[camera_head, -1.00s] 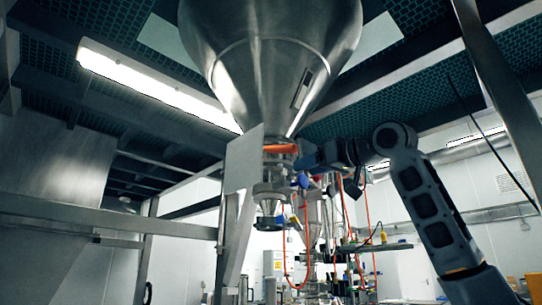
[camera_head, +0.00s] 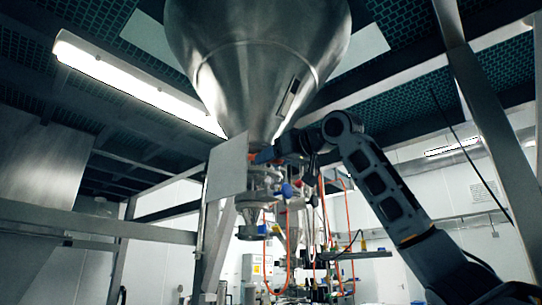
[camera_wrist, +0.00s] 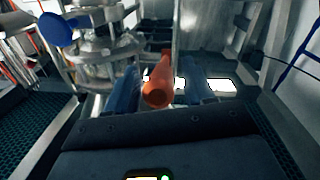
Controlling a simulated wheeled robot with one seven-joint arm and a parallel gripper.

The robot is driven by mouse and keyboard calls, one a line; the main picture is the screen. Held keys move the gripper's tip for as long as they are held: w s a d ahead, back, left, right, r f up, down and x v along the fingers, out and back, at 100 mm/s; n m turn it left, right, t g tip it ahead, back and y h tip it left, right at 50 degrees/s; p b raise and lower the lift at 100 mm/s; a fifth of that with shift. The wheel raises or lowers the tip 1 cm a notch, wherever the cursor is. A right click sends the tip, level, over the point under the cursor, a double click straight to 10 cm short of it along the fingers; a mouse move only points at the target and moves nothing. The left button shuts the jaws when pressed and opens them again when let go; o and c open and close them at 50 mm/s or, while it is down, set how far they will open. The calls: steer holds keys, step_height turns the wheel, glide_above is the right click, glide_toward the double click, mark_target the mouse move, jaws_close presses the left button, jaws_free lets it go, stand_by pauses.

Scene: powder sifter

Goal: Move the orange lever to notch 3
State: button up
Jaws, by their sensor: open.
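The orange lever (camera_wrist: 160,76) shows in the wrist view as a round bar with its end facing the camera. My gripper (camera_wrist: 159,70) is open, with one blue finger on each side of the lever. A gap shows between the lever and the right finger; whether the left finger touches it I cannot tell. In the head view, my gripper (camera_head: 265,155) is just below the steel hopper (camera_head: 255,85) and hides most of the lever. The notches and their numbers cannot be made out.
A flat grey plate (camera_head: 227,168) hangs just left of my gripper. A blue-handled valve (camera_wrist: 56,30) and steel pipework are at the upper left of the wrist view. Orange hoses (camera_head: 322,215) hang below, and a steel post (camera_head: 470,90) stands at right.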

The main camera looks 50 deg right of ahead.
steer(key=shift+w, duration=0.2)
jaws_close()
stand_by(0.4)
